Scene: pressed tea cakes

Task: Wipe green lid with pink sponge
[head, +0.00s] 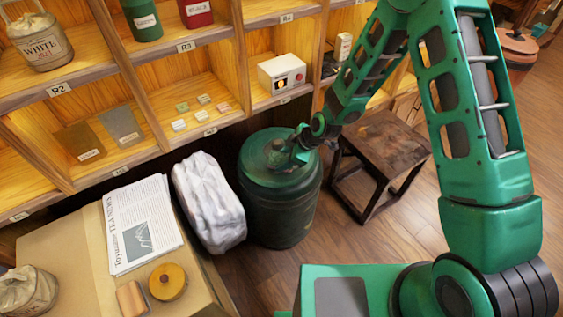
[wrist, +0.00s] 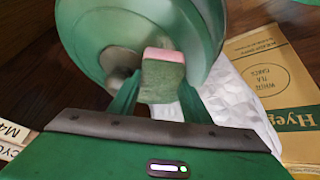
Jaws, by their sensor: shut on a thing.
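The green lid (head: 262,160) tops a dark green drum (head: 280,215) on the floor and has a round knob in its middle. In the wrist view the lid (wrist: 95,35) fills the upper middle, with its knob (wrist: 118,62) left of my fingers. My gripper (head: 301,150) is at the right part of the lid. In the wrist view its fingers are shut on a sponge (wrist: 163,75), pink along its top edge and green on the face toward the camera. The sponge is over the lid; I cannot tell whether it touches. The head view hides the sponge.
A white wrapped bundle (head: 207,203) stands close left of the drum. A cardboard box (head: 75,255) bears a newspaper (head: 142,225), a round wooden piece (head: 168,282) and a tan block (head: 131,299). Shelves rise behind. A dark wooden stool (head: 385,145) stands right of the drum.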

